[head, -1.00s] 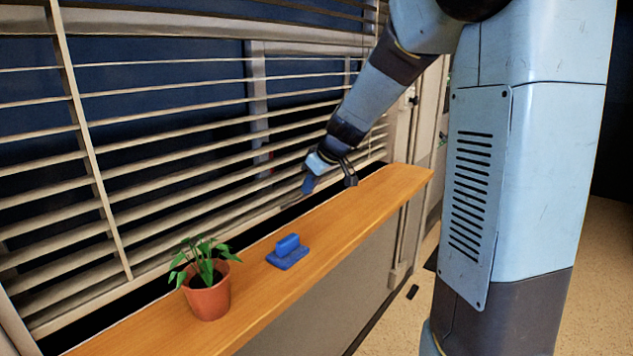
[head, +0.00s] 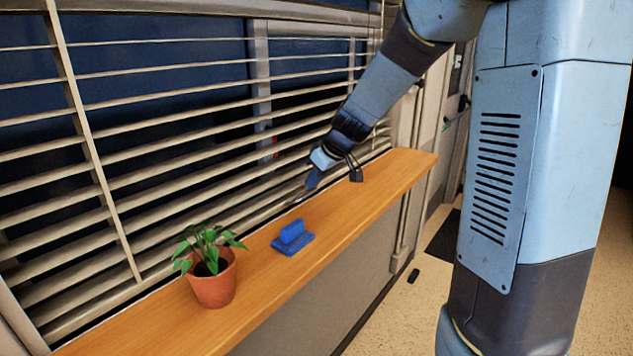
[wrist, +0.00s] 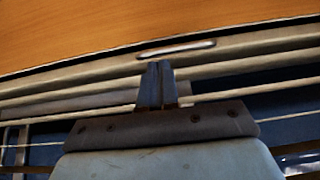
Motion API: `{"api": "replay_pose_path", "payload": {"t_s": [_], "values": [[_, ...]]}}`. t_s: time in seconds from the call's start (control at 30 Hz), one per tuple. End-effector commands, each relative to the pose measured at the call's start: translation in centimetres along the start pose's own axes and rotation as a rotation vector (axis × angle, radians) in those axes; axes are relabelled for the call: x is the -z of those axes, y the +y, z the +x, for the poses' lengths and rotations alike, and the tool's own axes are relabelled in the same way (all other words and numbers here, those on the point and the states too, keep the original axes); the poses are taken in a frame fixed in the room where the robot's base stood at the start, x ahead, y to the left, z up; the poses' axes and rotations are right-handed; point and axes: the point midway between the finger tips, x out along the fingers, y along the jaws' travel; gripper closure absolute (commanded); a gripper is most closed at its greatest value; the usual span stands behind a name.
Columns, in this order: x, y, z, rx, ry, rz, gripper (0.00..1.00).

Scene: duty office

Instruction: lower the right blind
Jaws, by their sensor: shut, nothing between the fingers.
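The slatted blind (head: 190,180) hangs across the dark window in the head view, its lower edge close along the back of the wooden sill. Its slats are tilted, with gaps between them. In the wrist view, the pale bottom rail (wrist: 255,52) carries a slim metal handle (wrist: 177,48) beside the sill. My gripper (head: 311,184) is at the blind's lower part, just above the sill, pointing down. In the wrist view, my gripper (wrist: 158,66) is shut and empty, its tips close to the handle. I cannot tell whether they touch it.
The wooden sill (head: 375,185) holds a potted plant (head: 213,280) and a blue block-like object (head: 293,238), both left of my gripper. The sill's right part is clear.

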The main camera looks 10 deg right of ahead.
Motion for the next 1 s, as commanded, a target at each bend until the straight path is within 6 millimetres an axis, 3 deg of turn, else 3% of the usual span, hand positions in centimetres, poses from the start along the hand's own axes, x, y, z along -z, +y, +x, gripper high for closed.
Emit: {"api": "replay_pose_path", "payload": {"t_s": [0.13,0.5,0.83,1.0], "values": [[2.3,0.0,-2.4,-0.011,0.015,-0.007,1.00],[2.2,0.0,-9.6,-0.013,0.018,-0.005,1.00],[2.0,-0.2,-12.6,-0.015,0.015,0.000,1.00],[0.1,-2.0,-14.5,-0.043,-0.009,0.054,1.00]]}}
